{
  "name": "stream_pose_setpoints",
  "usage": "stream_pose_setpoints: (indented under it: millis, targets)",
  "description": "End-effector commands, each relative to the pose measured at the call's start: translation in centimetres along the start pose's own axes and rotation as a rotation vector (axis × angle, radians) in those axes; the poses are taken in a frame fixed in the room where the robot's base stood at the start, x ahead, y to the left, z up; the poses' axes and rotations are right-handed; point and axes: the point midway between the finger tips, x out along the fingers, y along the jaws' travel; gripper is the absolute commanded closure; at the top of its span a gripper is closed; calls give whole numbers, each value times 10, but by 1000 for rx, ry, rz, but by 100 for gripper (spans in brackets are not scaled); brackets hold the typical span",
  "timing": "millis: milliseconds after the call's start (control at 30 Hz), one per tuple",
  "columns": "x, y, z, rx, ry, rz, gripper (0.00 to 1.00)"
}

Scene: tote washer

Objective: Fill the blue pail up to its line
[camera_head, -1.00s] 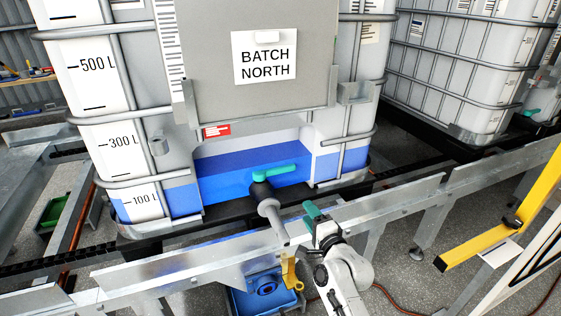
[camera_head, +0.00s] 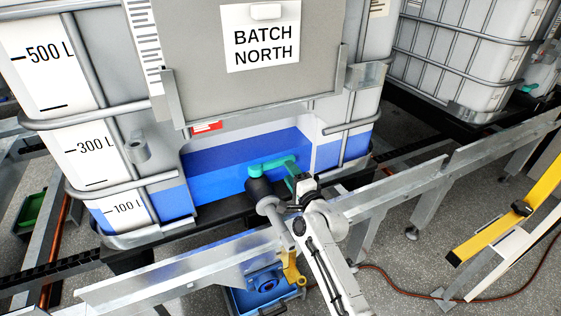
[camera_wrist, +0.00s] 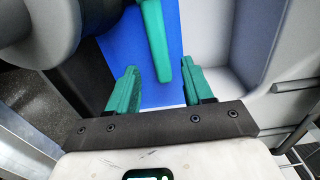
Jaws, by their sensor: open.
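The BATCH NORTH tank (camera_head: 265,45) holds blue liquid low down. Its outlet valve has a teal lever handle (camera_head: 265,166), lying roughly sideways, and a grey spout (camera_head: 280,225) pointing down over the rail. The lever also shows in the wrist view (camera_wrist: 155,42), its tip reaching between my fingers. My gripper (camera_wrist: 160,85) is open, its teal fingers apart on either side of the lever tip, with no clear contact. Below the spout is a blue vessel (camera_head: 264,281), apparently the pail, in a blue bin (camera_head: 240,300). Its fill line and contents cannot be made out.
A metal rail (camera_head: 185,268) runs across in front of the tank. A yellow piece (camera_head: 292,268) hangs by the spout's lower end. A second tank (camera_head: 460,60) stands at the right, behind a yellow bar (camera_head: 515,215). A red-brown hose (camera_head: 425,292) lies on the floor.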

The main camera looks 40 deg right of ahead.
Motion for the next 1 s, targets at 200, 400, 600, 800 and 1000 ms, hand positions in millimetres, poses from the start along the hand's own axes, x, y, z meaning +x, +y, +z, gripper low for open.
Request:
stream_pose_setpoints:
  millis: [200, 400, 600, 800, 1000]
  targets:
    - [39, 0, 0, -1, 0, 0, 49]
    - [62, 0, 0, 0, 0, 0, 49]
    - [71, 0, 0, -1, 0, 0, 49]
    - [71, 0, 0, -1, 0, 0, 49]
    - [71, 0, 0, -1, 0, 0, 62]
